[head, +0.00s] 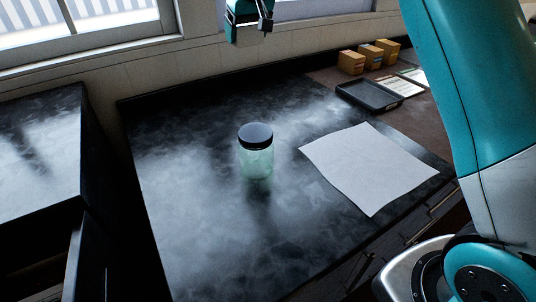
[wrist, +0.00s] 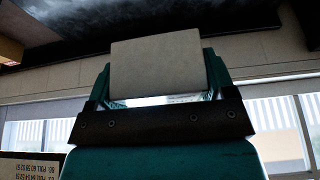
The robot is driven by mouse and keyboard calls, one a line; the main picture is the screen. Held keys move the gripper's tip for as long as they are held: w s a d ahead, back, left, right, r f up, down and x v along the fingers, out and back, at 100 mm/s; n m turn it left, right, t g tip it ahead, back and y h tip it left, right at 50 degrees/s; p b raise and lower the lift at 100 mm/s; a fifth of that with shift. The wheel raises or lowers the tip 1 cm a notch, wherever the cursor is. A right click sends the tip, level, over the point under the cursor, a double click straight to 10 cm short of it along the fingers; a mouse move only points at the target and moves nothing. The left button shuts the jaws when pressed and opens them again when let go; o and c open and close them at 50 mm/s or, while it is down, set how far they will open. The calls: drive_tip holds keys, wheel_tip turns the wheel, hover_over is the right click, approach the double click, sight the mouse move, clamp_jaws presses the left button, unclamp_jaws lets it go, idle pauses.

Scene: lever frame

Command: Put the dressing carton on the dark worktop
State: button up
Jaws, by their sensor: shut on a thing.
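The wrist view shows a pale, plain box-shaped carton (wrist: 157,62), which I take to be the dressing carton. My gripper (wrist: 160,70) is shut on it, with a teal finger at each side. In the head view only part of my gripper (head: 250,22) shows at the top edge, above the back of the worktop and in front of the wall; the carton cannot be made out there. The dark worktop (head: 190,220) has a cloudy, shiny surface and fills the middle of the head view. The carton is held in the air, apart from it.
A greenish jar with a black lid (head: 256,155) stands mid-worktop. A white sheet (head: 368,168) lies right of it. Beyond are a black tray (head: 368,96) and small orange-brown boxes (head: 350,63) on a brown surface (head: 436,122). The worktop's left and front areas are clear.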

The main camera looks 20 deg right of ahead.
drive_tip(key=b, duration=0.2)
hover_over(249, 121)
drive_tip(key=s, duration=0.1)
wheel_tip(249, 121, down, 5)
drive_tip(key=f, duration=1.9)
drive_tip(key=shift+s+d+p, duration=0.1)
drive_tip(key=shift+s+p, duration=0.1)
drive_tip(key=shift+p, duration=0.15)
drive_tip(key=o, duration=0.9)
drive_tip(key=shift+f, duration=0.1)
drive_tip(key=a+b+v, duration=0.1)
drive_tip(key=v, duration=1.1)
drive_tip(key=s+a+r, duration=0.1)
drive_tip(key=s, duration=0.4)
drive_tip(key=s+a+r+n+g+y, duration=0.1)
drive_tip(key=s+r, duration=0.1)
drive_tip(key=s, duration=0.4)
drive_tip(key=s+r+n, duration=0.1)
drive_tip(key=s, duration=0.5)
drive_tip(key=shift+a+r+g+y, duration=0.35)
drive_tip(key=shift+a+g+y, duration=0.05)
drive_tip(key=s+n+g, duration=0.1)
drive_tip(key=s, duration=0.6)
drive_tip(key=s+a+n+y, duration=0.1)
drive_tip(key=s, duration=0.6)
drive_tip(key=s+f+n+g, duration=0.1)
drive_tip(key=s, duration=0.7)
drive_tip(key=shift+a+g+y, duration=0.15)
drive_tip(key=shift+g+y, duration=0.15)
